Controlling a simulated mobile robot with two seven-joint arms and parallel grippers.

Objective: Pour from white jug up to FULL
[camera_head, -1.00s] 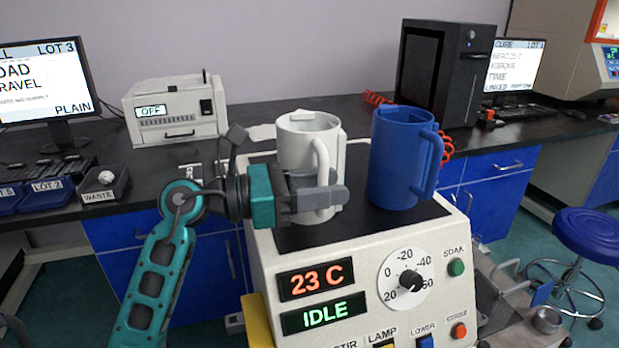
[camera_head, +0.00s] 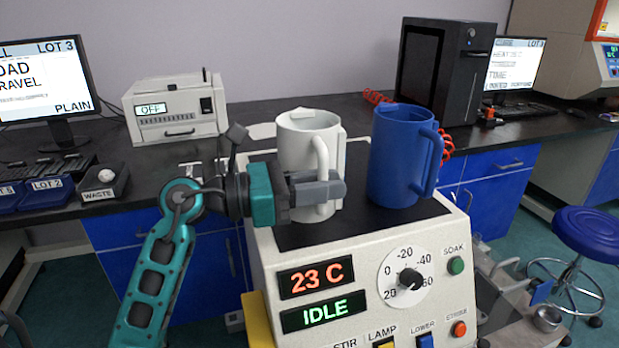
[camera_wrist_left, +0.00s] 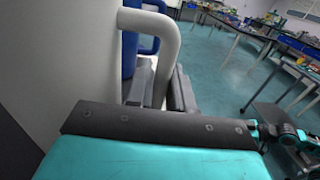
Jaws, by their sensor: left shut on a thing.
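The white jug (camera_head: 300,150) stands upright on the dark top of the beige machine in the head view. Its handle points toward the front right. My left gripper (camera_head: 322,190) is shut on the handle of the white jug, its fingers across the handle's lower part. In the left wrist view the jug's white wall (camera_wrist_left: 55,70) fills the left side, with its handle (camera_wrist_left: 165,45) running down to the fingers. The blue jug (camera_head: 402,155) stands upright just right of the white jug. The inside of both jugs is hidden. My right gripper is not in view.
The machine's front panel (camera_head: 370,270) reads 23 C and IDLE, with a dial and several buttons. A waste bin (camera_head: 104,186), a blue tray (camera_head: 48,193) and a box reading OFF (camera_head: 176,108) sit on the black bench at the left. A black tower (camera_head: 447,70) stands behind.

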